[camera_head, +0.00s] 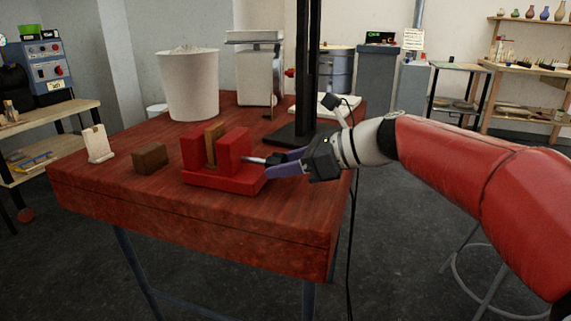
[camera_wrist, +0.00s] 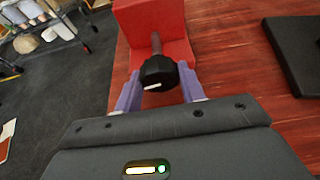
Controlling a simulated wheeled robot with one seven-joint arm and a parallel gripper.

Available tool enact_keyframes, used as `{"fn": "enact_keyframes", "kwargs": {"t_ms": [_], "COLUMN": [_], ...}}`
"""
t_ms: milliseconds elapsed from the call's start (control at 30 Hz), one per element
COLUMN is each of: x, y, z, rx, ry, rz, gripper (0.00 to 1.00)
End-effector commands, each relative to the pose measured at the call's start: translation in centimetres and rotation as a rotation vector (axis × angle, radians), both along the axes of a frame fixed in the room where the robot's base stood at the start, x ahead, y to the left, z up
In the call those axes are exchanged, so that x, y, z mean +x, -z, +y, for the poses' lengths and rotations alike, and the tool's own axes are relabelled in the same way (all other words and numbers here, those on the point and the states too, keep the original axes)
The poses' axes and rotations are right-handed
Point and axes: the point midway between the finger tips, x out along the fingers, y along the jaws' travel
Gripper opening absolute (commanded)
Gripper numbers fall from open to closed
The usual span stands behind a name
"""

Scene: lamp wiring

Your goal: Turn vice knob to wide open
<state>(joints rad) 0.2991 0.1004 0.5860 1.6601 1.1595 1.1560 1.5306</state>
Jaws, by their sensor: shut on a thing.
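The red vice (camera_head: 222,178) stands on the wooden table, with a brown wooden piece (camera_head: 213,146) upright between its two jaws. Its black knob (camera_wrist: 158,73) sits on a short shaft (camera_wrist: 156,43) and carries a white mark, seen in the wrist view. My gripper (camera_head: 272,163) is at the right side of the vice, and its purple fingers are shut on the knob, one on each side. In the head view the knob is mostly hidden by the fingers. The red vice body also fills the top middle of the wrist view (camera_wrist: 160,20).
The red-brown table (camera_head: 120,197) has a small brown block (camera_head: 150,158) and a pale wooden stand (camera_head: 97,143) left of the vice. A white bucket (camera_head: 190,90) and a black post on a base (camera_head: 300,134) stand behind. The table's front is clear.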

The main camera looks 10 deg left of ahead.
Motion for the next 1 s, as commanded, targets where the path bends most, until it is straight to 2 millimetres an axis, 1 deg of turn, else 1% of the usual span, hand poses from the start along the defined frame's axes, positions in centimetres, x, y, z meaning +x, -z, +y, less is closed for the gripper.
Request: {"fn": "enact_keyframes", "kwargs": {"t_ms": [267, 800, 1000], "x": [-0.10, -0.28, -0.33], "y": [0.33, 0.80, 0.72], "z": [0.04, 0.03, 0.03], "rx": [-0.010, -0.048, -0.059], "ry": [0.001, 0.000, 0.000], "rz": [-0.131, -0.616, -0.765], "gripper": [0.17, 0.17, 0.17]}}
